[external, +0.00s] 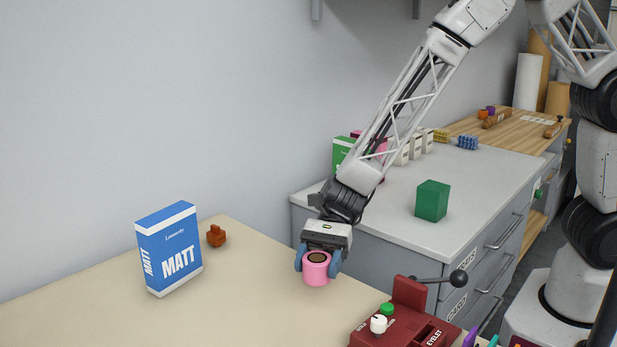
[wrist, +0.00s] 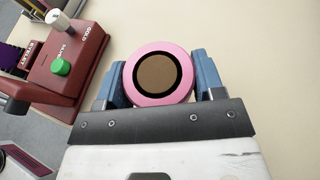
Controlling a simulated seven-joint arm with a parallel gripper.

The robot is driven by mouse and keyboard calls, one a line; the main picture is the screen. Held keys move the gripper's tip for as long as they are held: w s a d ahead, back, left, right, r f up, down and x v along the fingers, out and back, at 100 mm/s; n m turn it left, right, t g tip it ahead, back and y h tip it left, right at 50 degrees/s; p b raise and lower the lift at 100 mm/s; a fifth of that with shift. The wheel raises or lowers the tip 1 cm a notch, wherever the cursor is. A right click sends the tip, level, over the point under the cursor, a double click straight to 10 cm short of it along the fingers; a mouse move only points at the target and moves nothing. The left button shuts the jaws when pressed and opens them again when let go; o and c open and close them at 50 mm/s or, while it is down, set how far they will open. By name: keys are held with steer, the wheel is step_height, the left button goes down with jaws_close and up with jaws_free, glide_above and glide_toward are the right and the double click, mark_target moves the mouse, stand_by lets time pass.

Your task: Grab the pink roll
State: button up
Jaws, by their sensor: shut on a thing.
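The pink roll (external: 316,271) has a brown, dark-ringed round end facing up. It is at the right part of the beige table (external: 100,290) in the external view. My gripper (external: 317,262) is shut on it, with one blue finger at each side. In the wrist view the pink roll (wrist: 159,96) sits between the blue fingers of my gripper (wrist: 160,88), its round end towards the camera. I cannot tell whether the roll's bottom touches the table.
A dark red eyelet machine (external: 405,322) with a lever stands right of my gripper. A blue MATT box (external: 170,250) and a small brown object (external: 216,236) are to the left. Behind, a grey cabinet (external: 400,215) carries a green block (external: 432,201). The table between is clear.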

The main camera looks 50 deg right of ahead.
steer(key=shift+s+d+r, duration=0.2)
steer(key=shift+s+d, duration=0.95)
steer(key=shift+d, duration=0.25)
